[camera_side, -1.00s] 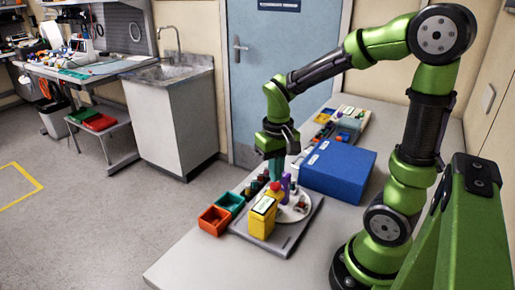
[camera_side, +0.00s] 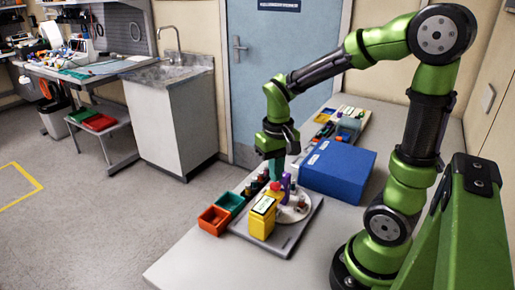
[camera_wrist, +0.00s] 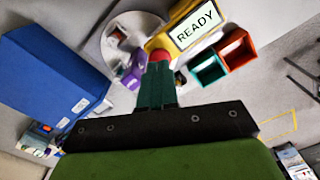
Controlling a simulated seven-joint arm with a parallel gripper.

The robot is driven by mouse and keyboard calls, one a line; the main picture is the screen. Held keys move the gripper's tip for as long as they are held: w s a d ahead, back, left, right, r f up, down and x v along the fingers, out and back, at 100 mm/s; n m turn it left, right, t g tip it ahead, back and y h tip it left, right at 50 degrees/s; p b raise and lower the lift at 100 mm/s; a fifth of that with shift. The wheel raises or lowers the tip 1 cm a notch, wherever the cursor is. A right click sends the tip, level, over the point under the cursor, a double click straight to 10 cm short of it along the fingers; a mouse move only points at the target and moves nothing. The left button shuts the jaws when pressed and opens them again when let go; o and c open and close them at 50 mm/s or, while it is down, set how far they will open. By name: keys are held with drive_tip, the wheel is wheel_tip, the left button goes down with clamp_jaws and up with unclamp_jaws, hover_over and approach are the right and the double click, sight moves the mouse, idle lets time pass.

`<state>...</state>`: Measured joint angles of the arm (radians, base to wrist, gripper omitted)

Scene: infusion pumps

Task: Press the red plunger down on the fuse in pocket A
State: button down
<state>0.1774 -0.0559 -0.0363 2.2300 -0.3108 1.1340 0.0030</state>
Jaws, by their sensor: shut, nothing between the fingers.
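The red plunger (camera_wrist: 160,55) is a rounded red knob beside the yellow unit (camera_wrist: 187,25), whose screen reads READY. In the side view the red plunger (camera_side: 275,187) shows just below my fingertips, next to the yellow unit (camera_side: 263,217). My gripper (camera_side: 276,177) points down with its teal fingers shut and empty. In the wrist view the fingertips of my gripper (camera_wrist: 158,68) overlap the lower edge of the red plunger. I cannot tell whether they touch it. The fuse and the pocket letters cannot be made out.
A purple post (camera_side: 286,183) stands close beside the fingers, on a pale round plate (camera_side: 296,214) over a grey base (camera_side: 283,241). A large blue box (camera_side: 338,170) stands to the right. Orange (camera_side: 213,220) and green (camera_side: 231,203) bins stand left. The table front is clear.

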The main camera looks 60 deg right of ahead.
sight(274, 184)
drive_tip(key=shift+f, duration=1.15)
drive_tip(key=shift+r, duration=0.1)
idle(0.4)
drive_tip(key=shift+r, duration=3.45)
drive_tip(key=shift+w+f, duration=0.15)
drive_tip(key=shift+f, duration=0.05)
drive_tip(key=s+a+r+n+t+y, duration=0.2)
drive_tip(key=s+a+r+t, duration=0.2)
drive_tip(key=a+t, duration=0.3)
drive_tip(key=shift+a+r, duration=0.85)
drive_tip(key=shift+a, duration=0.3)
drive_tip(key=shift+s, duration=0.1)
